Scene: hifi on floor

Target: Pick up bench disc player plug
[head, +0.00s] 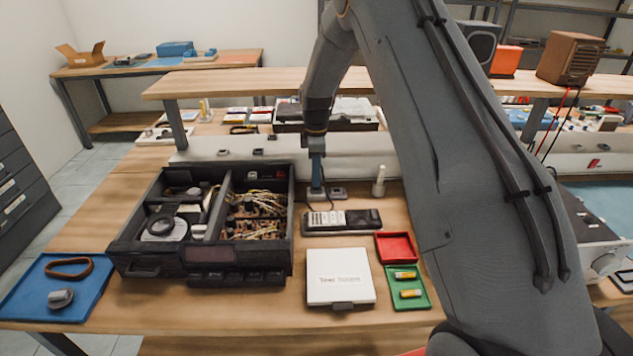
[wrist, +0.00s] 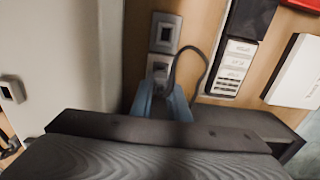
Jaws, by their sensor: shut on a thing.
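My gripper (head: 317,186) reaches down at the back of the bench, beside the low pale ledge. In the wrist view, its two blue fingers (wrist: 162,100) are shut on the grey plug (wrist: 160,72), from which a dark cable (wrist: 189,49) loops to the right. The plug is at a grey socket plate; whether its pins are in the socket or clear of it I cannot tell. In the head view the fingers mostly hide the plug. The opened black disc player (head: 128,232) stands on the bench left of the gripper, with wiring and parts exposed.
A dark remote-like device (head: 341,220) lies just in front of the gripper. A white box (head: 340,276), red tray (head: 396,247) and green tray (head: 407,287) lie nearer. A blue tray (head: 28,295) is at left. A raised shelf (head: 235,84) runs behind.

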